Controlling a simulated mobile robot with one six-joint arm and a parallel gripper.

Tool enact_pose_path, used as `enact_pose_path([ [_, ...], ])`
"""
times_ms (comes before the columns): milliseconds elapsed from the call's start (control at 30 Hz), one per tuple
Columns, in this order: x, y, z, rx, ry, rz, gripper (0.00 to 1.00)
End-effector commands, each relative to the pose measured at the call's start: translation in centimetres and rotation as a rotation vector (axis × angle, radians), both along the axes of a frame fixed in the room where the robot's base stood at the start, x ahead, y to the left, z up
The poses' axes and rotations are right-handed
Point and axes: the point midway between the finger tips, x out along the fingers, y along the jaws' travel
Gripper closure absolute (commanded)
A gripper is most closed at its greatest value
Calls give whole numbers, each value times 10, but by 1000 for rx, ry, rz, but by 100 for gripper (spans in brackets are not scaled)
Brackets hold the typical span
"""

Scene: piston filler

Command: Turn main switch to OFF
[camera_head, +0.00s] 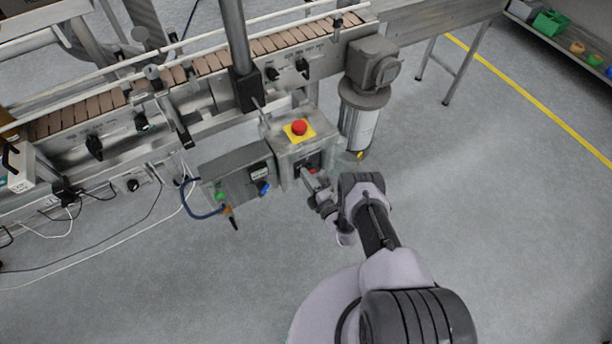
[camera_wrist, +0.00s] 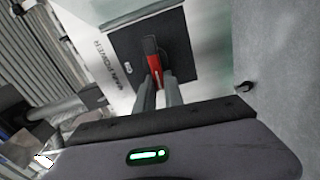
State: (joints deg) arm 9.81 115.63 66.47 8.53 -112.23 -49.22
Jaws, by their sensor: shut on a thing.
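The main switch is a red handle (camera_wrist: 152,58) on a black square plate (camera_wrist: 183,47), with the words MAIN POWER beside it in the wrist view. In the head view the switch's red part (camera_head: 311,171) shows on the front of a small metal box (camera_head: 288,150). My gripper (camera_wrist: 160,82) is shut on the red handle, with one finger on each side of its near end. In the head view my gripper (camera_head: 316,183) reaches the box from the lower right, and partly hides the switch.
A red emergency button (camera_head: 299,127) on a yellow plate tops the box. A grey control box (camera_head: 238,178) with a blue knob and a hanging cable is at its left. A motor (camera_head: 362,110) stands close at the right. The conveyor (camera_head: 210,75) runs behind. The floor at right is clear.

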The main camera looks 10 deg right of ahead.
Motion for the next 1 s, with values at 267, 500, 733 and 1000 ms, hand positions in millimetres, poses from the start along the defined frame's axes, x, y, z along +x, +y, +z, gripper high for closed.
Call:
enact_pose_path([
  [267,-2,-6,-6,-77,-13,-20,100],
  [500,-1,-7,-6,-98,-20,-20,100],
  [733,-1,-7,-6,-98,-21,-20,100],
  [1000,0,-5,-5,-98,-25,-15,59],
])
